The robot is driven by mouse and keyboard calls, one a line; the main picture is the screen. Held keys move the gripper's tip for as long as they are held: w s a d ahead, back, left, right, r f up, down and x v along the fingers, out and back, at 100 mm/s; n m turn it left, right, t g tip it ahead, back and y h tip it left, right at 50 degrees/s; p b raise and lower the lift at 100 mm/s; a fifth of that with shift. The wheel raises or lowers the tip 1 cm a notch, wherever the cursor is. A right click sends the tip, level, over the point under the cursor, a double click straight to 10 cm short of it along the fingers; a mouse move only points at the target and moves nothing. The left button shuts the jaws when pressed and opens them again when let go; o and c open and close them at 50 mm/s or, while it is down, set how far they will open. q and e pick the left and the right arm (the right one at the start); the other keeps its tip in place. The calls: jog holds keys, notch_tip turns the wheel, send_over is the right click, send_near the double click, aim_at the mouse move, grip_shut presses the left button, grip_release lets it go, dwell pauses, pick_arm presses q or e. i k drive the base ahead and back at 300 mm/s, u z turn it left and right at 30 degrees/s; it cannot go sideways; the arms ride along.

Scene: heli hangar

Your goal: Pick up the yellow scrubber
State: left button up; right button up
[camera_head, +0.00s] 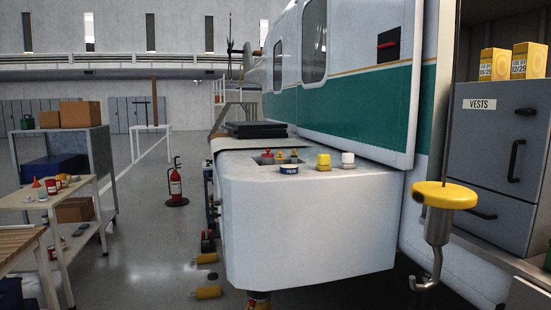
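I cannot tell for sure which thing is the yellow scrubber. A small yellow block-like item (323,161) stands upright on the white ledge (300,215) of the helicopter, between a blue-and-white tin (289,170) and a white-topped item (347,160). Small red and yellow items (280,155) sit in a dark recess just behind the tin. Yellow cylinders (207,292) lie on the floor left of the ledge. Neither of my grippers is in view.
A fire extinguisher (176,185) stands on the floor. Cluttered shelves (60,195) are at the left. Open floor lies between.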

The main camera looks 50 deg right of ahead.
aim_at(323, 160)
jog(key=z, duration=0.6)
jog(key=i, duration=1.7)
jog(key=z, duration=1.3)
